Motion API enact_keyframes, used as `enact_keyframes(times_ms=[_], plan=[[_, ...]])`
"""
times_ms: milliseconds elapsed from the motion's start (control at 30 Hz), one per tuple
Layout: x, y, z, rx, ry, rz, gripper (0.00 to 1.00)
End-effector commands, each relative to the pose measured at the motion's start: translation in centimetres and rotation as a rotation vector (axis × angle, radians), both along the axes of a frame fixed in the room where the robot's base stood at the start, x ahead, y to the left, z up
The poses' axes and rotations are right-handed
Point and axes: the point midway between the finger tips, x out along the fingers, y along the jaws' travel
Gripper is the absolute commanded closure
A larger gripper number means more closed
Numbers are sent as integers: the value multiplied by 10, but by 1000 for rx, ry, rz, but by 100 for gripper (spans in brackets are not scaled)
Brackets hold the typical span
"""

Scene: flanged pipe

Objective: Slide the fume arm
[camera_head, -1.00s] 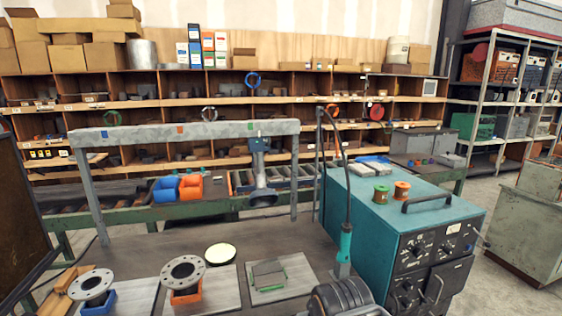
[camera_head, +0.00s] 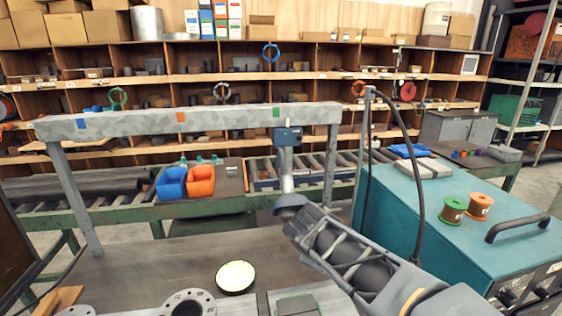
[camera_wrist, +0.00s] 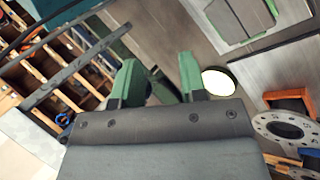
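The fume arm (camera_head: 286,163) hangs from a grey overhead rail (camera_head: 200,123). Its blue carriage (camera_head: 287,137) sits at the green mark, toward the rail's right end. Its dark hood (camera_head: 290,205) is low, just at the end of my arm, which partly overlaps it in the head view. My gripper (camera_wrist: 158,63) shows its green fingers apart in the wrist view. A dark shape lies between or behind them; I cannot tell whether it is the fume arm. I see no clear contact with the hood.
Orange (camera_head: 180,117) and blue (camera_head: 82,124) marks lie along the rail to the left. A pale disc (camera_head: 235,277) and flanges (camera_head: 188,303) lie on the bench.

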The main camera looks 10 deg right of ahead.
Motion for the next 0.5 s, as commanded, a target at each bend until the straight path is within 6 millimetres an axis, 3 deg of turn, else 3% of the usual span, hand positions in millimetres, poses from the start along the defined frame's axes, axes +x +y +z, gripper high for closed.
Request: enact_keyframes(times_ms=[33,167,300,500], plan=[[27,1,6,-155,36,127,61],[92,9,32,-573,126,421,61],[151,37,57,-976,212,653,61],[203,85,78,-1389,298,827,61]])
